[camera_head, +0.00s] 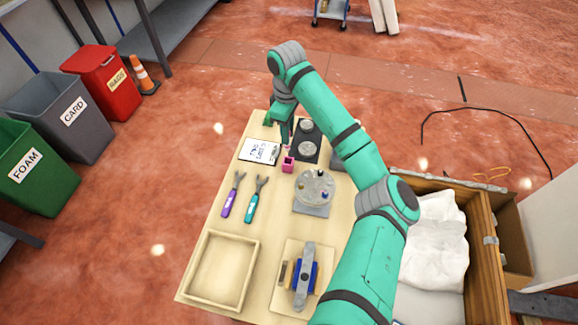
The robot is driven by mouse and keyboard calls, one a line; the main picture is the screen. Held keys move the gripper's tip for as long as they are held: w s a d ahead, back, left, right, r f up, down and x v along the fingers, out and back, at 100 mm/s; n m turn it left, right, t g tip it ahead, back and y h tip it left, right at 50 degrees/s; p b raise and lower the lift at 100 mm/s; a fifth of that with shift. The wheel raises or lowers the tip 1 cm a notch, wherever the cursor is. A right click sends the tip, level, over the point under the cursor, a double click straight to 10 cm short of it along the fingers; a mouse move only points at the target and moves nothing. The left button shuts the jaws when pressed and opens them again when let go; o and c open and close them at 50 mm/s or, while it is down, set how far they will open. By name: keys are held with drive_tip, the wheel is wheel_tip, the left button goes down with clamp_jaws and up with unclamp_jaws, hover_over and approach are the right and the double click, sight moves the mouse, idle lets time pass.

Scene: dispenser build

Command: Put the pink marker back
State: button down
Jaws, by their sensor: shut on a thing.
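A small pink square holder (288,165) with a dark opening on top stands on the wooden table, right of a white sheet with writing. My gripper (286,141) is just behind and above the holder, pointing down. It is shut on the pink marker (288,148), of which only a small pink bit shows below the fingers. The rest of the marker is hidden by the gripper. I cannot tell whether the marker's tip touches the holder.
The white sheet (262,151) lies left of the holder. A round grey turntable (314,187) with small pegs stands in front right. A dark tray (314,129) with round pieces is behind. Purple (230,199) and teal (254,203) tools and an empty wooden tray (254,272) lie nearer.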

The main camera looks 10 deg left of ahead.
drive_tip(key=shift+d+f, duration=0.1)
drive_tip(key=shift+f, duration=4.7)
drive_tip(key=shift+f, duration=0.1)
drive_tip(key=shift+f, duration=0.2)
drive_tip(key=c, duration=1.7)
unclamp_jaws()
drive_tip(key=shift+r, duration=0.1)
drive_tip(key=r, duration=0.7)
drive_tip(key=s+r, duration=0.1)
drive_tip(key=r, duration=0.3)
drive_tip(key=shift+d, duration=0.2)
drive_tip(key=shift+w+a+f, duration=0.1)
